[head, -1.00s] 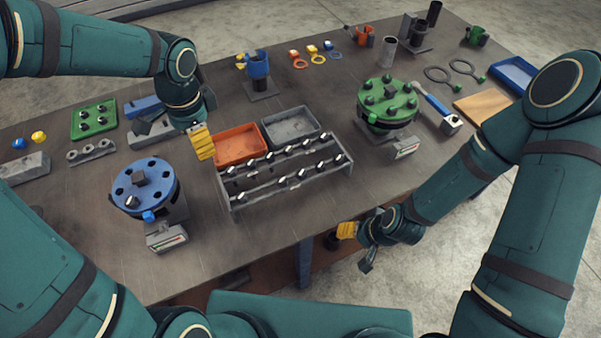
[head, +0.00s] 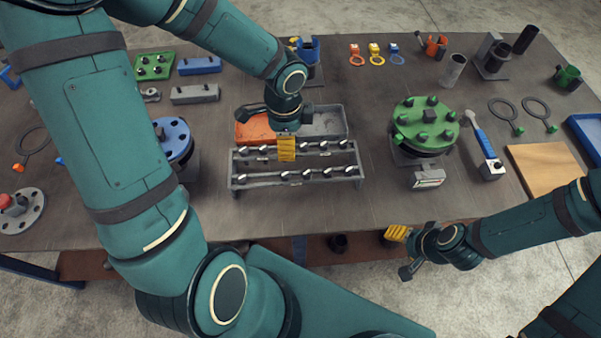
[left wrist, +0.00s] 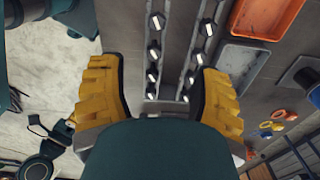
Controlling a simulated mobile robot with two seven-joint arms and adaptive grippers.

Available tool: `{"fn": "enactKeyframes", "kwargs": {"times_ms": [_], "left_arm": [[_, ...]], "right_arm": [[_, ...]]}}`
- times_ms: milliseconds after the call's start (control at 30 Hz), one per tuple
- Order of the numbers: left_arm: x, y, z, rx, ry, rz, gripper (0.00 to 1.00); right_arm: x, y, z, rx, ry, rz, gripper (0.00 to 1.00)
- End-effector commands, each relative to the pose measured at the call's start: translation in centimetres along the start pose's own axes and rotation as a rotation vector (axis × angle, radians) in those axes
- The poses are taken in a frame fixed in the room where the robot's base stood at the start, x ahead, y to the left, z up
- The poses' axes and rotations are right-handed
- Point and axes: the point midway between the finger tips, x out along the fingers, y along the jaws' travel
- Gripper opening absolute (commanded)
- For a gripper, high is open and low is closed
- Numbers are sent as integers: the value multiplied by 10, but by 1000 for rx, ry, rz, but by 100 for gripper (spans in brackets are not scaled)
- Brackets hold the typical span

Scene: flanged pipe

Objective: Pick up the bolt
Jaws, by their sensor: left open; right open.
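My left gripper (head: 286,150) is over the rack's back row, with a yellow finger pad facing me. In the left wrist view it (left wrist: 160,78) is open and empty, with bolts (left wrist: 153,53) showing beyond and between its yellow fingers. My right gripper (head: 401,253) is open and empty by the table's front edge, right of the rack.
An orange tray (head: 244,132) and a grey tray (head: 325,122) stand behind the rack. A blue flange (head: 177,137) at left is partly hidden by my arm.

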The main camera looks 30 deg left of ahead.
Motion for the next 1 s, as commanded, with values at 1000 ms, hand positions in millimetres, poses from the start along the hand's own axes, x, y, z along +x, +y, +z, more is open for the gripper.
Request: {"fn": "enactKeyframes", "kwargs": {"times_ms": [1000], "left_arm": [[115, 8, 5, 13, 2, 6, 64]], "right_arm": [[32, 10, 4, -1, 0, 5, 60]]}}
